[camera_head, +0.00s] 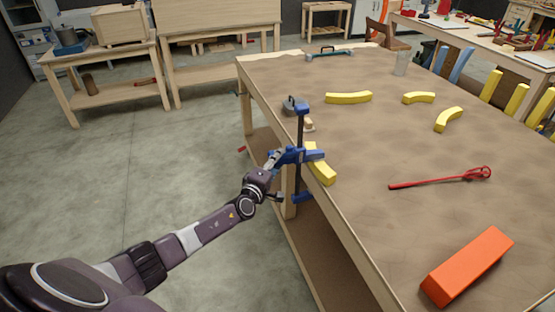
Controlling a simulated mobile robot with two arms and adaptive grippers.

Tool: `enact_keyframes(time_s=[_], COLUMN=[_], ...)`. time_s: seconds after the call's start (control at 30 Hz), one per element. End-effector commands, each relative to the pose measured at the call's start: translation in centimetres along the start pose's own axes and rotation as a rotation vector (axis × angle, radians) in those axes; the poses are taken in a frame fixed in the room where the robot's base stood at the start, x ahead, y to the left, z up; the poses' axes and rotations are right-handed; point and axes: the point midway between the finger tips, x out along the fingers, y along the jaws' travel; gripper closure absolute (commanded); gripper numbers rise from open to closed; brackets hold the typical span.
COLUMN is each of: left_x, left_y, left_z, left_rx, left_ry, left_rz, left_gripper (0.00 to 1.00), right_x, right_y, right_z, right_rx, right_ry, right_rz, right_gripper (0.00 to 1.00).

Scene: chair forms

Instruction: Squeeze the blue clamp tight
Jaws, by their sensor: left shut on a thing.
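The blue clamp (301,130) stands upright at the left edge of the wooden table (370,160), with a dark bar and blue parts. A yellow curved piece (321,167) lies at the table edge right beside it; the clamp hides part of it. My left gripper (277,160) reaches in from the left and is shut on the blue clamp, at its middle part near the table edge. The fingertips are small and partly hidden by the clamp. My right gripper is not in view.
Yellow curved pieces (349,98) lie farther back on the table. A red tool (440,178) and an orange block (468,266) lie to the right. A clear cup (401,64) and another clamp (329,53) are at the back.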

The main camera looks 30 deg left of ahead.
Motion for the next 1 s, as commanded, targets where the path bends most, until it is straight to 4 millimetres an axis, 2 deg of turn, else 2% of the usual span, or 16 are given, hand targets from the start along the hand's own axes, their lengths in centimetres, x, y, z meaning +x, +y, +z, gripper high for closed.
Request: enact_keyframes(time_s=[0.1, 0.37, 0.4, 0.5, 1.0], left_x=[0.0, 0.0, 0.0, 0.0, 0.1], left_y=[0.3, 0.1, 0.1, 0.1, -0.7], left_z=[0.1, 0.1, 0.1, 0.1, 0.0], left_rx=[0.008, 0.011, 0.011, 0.011, 0.010], left_ry=[-0.001, -0.001, -0.001, 0.000, 0.002], left_rz=[-0.008, -0.010, -0.010, -0.009, -0.007], left_gripper=[1.00, 1.00, 0.60, 0.49, 0.48], right_x=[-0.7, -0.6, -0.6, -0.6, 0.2], right_y=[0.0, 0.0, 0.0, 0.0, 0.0], right_z=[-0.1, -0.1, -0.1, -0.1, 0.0], right_rx=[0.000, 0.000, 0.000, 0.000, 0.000], right_ry=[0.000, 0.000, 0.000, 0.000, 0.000], right_rz=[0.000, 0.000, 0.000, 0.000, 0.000], right_gripper=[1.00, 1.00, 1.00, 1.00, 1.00])
